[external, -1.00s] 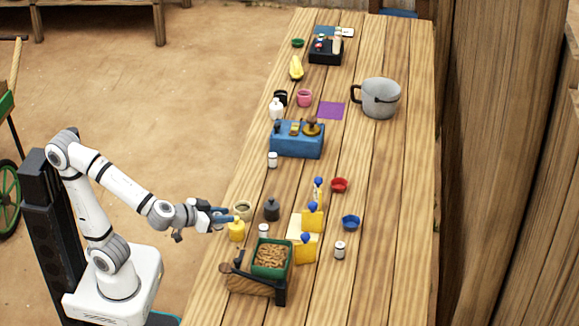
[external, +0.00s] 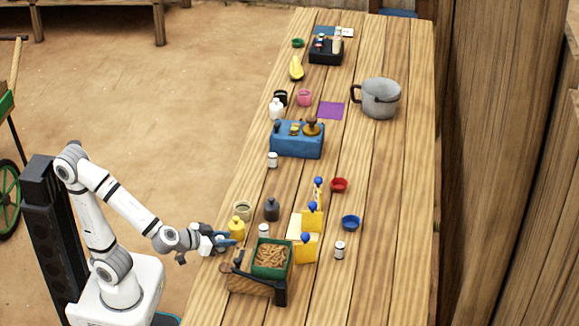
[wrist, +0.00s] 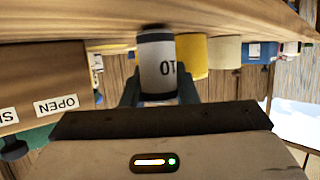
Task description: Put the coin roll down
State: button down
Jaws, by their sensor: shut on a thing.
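The coin roll (wrist: 156,65) is a pale grey cylinder with a dark end and dark printed characters, seen close up in the wrist view. My gripper (wrist: 158,88) is shut on it, with one dark finger on each side. In the external view my gripper (external: 230,241) is at the near left edge of the wooden table (external: 335,290), just in front of the yellow bottle (external: 237,230). The coin roll cannot be made out there. Whether it touches the table is unclear.
A green box of brown pieces (external: 271,258) and a wooden block with a dark end (external: 255,286) stand right of my gripper. A dark bottle (external: 272,210) and white jar (external: 264,231) stand behind.

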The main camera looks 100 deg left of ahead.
jog(key=shift+f, duration=0.1)
jog(key=c, duration=1.1)
grip_release()
jog(key=shift+f, duration=0.1)
jog(key=shift+c, duration=0.2)
jog(key=shift+f+b, duration=0.15)
jog(key=shift+b, duration=0.6)
jog(key=p+v, duration=0.4)
jog(key=shift+w+r, duration=0.2)
jog(key=shift+r, duration=0.15)
jog(key=shift+o, duration=0.4)
jog(key=shift+s+d+p, duration=0.35)
jog(key=shift+s+p, duration=0.1)
jog(key=shift+s, duration=0.1)
